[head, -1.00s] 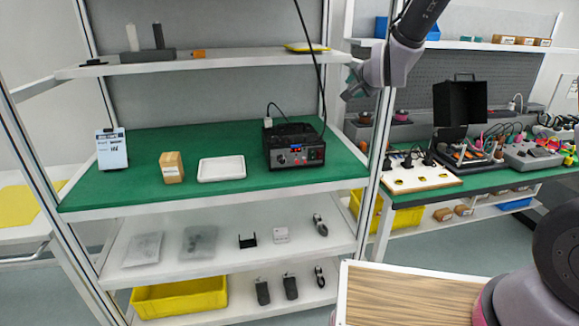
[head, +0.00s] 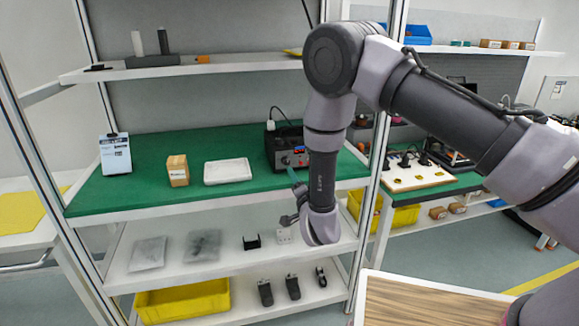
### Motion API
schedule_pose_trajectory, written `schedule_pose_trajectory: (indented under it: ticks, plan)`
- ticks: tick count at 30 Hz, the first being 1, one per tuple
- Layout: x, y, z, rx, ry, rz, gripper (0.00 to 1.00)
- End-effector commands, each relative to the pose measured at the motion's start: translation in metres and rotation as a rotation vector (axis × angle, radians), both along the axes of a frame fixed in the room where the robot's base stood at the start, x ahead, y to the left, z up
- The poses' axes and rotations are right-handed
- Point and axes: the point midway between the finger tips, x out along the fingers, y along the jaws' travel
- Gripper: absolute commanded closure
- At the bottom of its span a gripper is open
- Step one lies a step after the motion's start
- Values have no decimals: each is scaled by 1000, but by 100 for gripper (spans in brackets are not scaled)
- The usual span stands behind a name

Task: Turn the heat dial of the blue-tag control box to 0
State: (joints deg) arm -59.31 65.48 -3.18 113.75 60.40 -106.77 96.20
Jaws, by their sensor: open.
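The control box (head: 271,149) is a black unit on the green shelf mat, its right part hidden behind my arm. A small round knob (head: 285,160) shows on its front, with a small blue patch (head: 299,149) near it. The dial markings are too small to read. My gripper (head: 291,178) is in front of the box, just below the knob, with its fingers toward the box front. It looks empty and open; I cannot tell whether it touches the box.
A shelf (head: 200,75) runs above. The lower shelf (head: 215,268) holds bags and small parts. A wooden top (head: 420,305) lies at the front right.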

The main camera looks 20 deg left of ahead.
Motion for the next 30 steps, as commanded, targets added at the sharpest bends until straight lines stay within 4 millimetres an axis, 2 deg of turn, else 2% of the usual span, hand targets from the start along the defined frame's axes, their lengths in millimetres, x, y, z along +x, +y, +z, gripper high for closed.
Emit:
schedule_pose_trajectory:
  ticks: [6,12,18,26,27,29,30]
  plan:
    - [37,22,1,2,-1,0,52]
    - [64,39,1,1,-1,0,52]
    - [77,47,0,0,1,0,52]
    - [79,48,0,-2,1,-1,52]
    - [79,48,0,-2,1,-1,55]
    - [79,48,0,-1,0,-1,78]
    - [79,48,0,-2,1,-1,94]
